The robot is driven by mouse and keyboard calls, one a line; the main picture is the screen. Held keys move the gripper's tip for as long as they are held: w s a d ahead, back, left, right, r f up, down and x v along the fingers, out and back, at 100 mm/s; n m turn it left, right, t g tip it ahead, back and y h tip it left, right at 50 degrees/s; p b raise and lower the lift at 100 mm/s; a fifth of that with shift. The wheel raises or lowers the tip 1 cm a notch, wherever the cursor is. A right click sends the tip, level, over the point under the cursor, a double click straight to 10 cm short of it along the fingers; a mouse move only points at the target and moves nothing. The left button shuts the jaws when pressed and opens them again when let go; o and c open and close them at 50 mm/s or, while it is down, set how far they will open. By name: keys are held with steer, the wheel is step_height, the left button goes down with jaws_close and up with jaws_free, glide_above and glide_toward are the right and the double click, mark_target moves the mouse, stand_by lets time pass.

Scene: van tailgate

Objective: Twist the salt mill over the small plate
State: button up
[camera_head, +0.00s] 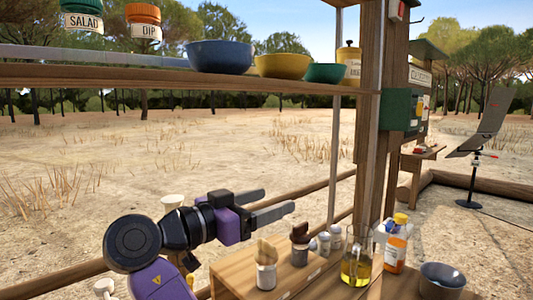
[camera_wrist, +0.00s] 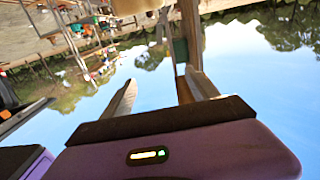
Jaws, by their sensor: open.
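My gripper (camera_head: 277,203) is open and empty, raised in the air to the left of the wooden post. In the wrist view my gripper (camera_wrist: 158,84) shows two spread fingers with only sky and trees between them. A brown-topped container (camera_head: 299,244) stands on the wooden counter below and right of my gripper; I cannot tell whether it is the salt mill. Small pale-bodied shakers (camera_head: 324,243) stand just right of it, too small to identify. I cannot make out a small plate in either view.
The counter (camera_head: 232,272) also holds a utensil jar (camera_head: 265,272), a flask of yellow liquid (camera_head: 356,262), an orange-labelled bottle (camera_head: 395,251) and a dark bowl (camera_head: 442,278). A shelf (camera_head: 150,73) with bowls and jars runs overhead. A post (camera_head: 370,130) stands at right.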

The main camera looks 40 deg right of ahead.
step_height(320, 180, up, 10)
stand_by(0.3)
steer(key=shift+r, duration=0.1)
